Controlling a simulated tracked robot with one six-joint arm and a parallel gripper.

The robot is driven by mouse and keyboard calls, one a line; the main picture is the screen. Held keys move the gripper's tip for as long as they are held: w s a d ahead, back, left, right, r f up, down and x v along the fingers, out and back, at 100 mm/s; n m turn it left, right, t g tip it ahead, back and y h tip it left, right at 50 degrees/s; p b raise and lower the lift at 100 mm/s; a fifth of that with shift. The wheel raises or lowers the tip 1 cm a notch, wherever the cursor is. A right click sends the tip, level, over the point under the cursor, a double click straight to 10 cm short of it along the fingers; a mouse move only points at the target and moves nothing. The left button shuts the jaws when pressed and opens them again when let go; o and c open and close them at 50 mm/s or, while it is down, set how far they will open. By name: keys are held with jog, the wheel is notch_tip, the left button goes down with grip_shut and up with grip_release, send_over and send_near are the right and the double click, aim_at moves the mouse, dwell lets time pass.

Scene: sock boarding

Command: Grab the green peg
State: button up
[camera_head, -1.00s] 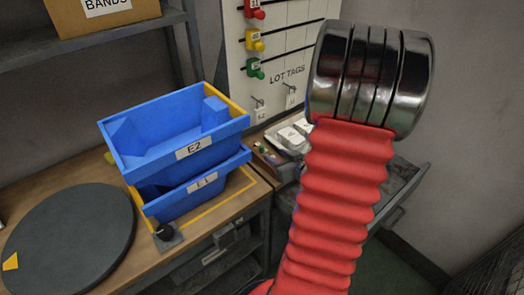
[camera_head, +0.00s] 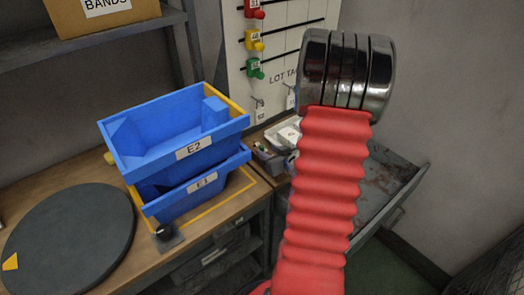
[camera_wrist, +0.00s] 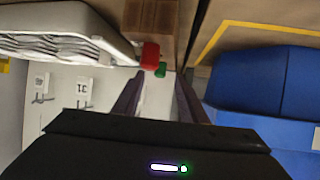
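In the wrist view, a small green peg (camera_wrist: 160,69) shows just past the fingertips of my gripper (camera_wrist: 158,80), roughly in line with the gap. A red peg (camera_wrist: 150,55) is right beside it. The two dark fingers are apart with nothing between them. In the head view, another green peg (camera_head: 254,69) hangs on the white board, below a yellow peg (camera_head: 254,41) and a red peg (camera_head: 254,10). My gripper is hidden behind my red arm in the head view.
Stacked blue bins E2 (camera_head: 195,149) and E1 (camera_head: 203,183) stand on the bench left of my arm. A small open box (camera_head: 270,155) with white items sits at the bench's back corner. Tags hang on hooks (camera_head: 259,103) low on the board. A round dark disc (camera_head: 70,240) lies front left.

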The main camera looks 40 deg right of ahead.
aim_at(263, 148)
jog(key=shift+x, duration=1.55)
jog(key=shift+c, duration=0.6)
grip_shut()
